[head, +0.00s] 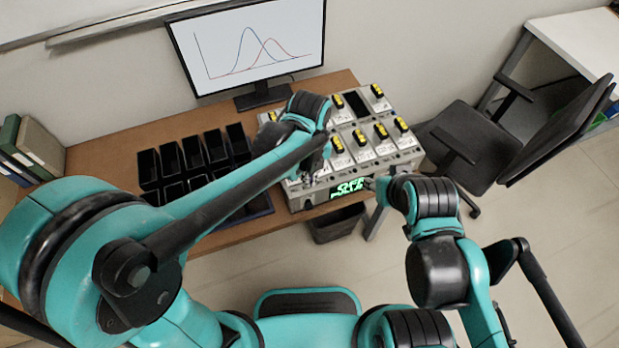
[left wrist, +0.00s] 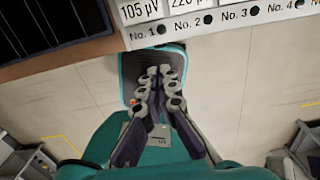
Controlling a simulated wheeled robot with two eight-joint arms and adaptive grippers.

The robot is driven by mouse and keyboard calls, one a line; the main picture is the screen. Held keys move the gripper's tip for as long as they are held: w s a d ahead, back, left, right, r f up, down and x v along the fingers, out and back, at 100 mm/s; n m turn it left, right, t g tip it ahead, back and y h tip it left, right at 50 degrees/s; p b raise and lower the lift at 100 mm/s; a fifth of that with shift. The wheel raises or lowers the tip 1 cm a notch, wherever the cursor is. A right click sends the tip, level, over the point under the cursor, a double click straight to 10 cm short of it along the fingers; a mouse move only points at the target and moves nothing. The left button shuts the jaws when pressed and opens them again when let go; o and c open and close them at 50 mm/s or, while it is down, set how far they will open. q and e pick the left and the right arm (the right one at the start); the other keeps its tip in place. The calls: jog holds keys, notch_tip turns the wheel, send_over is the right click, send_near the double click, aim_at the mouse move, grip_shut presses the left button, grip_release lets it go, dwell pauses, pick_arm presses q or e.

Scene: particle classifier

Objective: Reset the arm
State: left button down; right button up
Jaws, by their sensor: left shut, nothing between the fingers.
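The grey particle classifier (head: 408,160) stands on the right part of the wooden desk, with several yellow-and-black-topped units on top and a green lit display (head: 345,188) in front. In the left wrist view its labelled front edge (left wrist: 215,32) shows at the top, reading No. 1 to No. 4. My left gripper (head: 312,180) is at the classifier's front left, partly hidden by my arm. In the left wrist view the left gripper (left wrist: 168,75) is shut and empty. My right gripper (head: 371,184) is by the classifier's front right; its fingers are too small to read.
Several black bins (head: 173,160) stand on the desk left of the classifier, partly behind my left arm. A monitor (head: 250,45) with two curves stands behind. A dark waste bin (head: 337,224) is below the desk edge. A black chair (head: 470,150) stands right.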

dwell(0.3)
pick_arm(q)
jog(key=s+a+r+n+t, duration=0.3)
jog(key=a+n, duration=0.7)
jog(key=n, duration=0.6)
jog(key=s+a+r+n+t, duration=0.3)
jog(key=a+n, duration=0.6)
jog(key=n, duration=0.7)
jog(key=shift+a+r+t, duration=0.35)
jog(key=shift+r+t, duration=0.25)
jog(key=shift+r, duration=0.1)
jog(key=shift+s, duration=0.1)
dwell(3.7)
